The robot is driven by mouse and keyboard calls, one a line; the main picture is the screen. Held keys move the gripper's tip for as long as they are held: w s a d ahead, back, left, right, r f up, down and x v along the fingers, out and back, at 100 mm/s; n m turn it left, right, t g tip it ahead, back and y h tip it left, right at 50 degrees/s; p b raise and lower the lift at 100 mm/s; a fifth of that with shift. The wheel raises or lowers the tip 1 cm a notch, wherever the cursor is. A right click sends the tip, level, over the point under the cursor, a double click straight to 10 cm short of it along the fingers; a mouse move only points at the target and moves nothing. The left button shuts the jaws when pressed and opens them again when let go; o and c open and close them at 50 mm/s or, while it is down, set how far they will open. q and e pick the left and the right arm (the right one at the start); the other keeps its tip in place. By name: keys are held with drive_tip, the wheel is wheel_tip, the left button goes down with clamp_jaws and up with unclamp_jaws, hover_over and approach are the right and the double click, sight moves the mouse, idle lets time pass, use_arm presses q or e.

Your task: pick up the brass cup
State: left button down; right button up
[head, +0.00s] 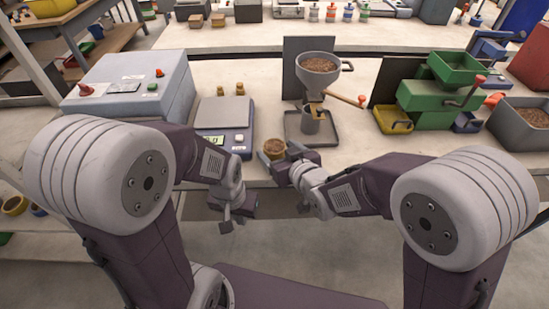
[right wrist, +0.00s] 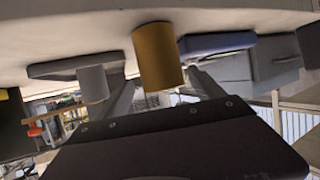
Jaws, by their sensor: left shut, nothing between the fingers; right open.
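The brass cup (head: 274,146) stands upright near the front edge of the bench, right of the scale, with brown contents showing at its top. In the right wrist view, which is upside down, the brass cup (right wrist: 158,57) appears between the lines of the two fingers. My right gripper (head: 276,156) is open at the cup, a finger toward each side; I cannot tell whether either touches it. The cup's lower part is hidden by the gripper in the head view. My left gripper (head: 228,220) is shut and empty, low in front of the bench edge.
A scale (head: 221,112) and a grey control box (head: 130,85) stand to the left. Behind the cup, a hopper (head: 318,72) sits above a grey cup (head: 311,118) on a tray (head: 325,138). A green machine (head: 433,97) and a pellet bin (head: 513,125) are at right.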

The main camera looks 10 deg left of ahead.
sight(270, 145)
drive_tip(key=x, duration=0.5)
drive_tip(key=shift+a+r, duration=0.1)
drive_tip(key=shift+a, duration=0.1)
drive_tip(key=shift+s+d+r, duration=0.1)
drive_tip(key=shift+s, duration=0.05)
drive_tip(key=shift+c, duration=0.9)
drive_tip(key=c, duration=1.3)
wheel_tip(270, 145, up, 10)
drive_tip(key=shift+f+p, duration=0.1)
drive_tip(key=shift+p, duration=0.9)
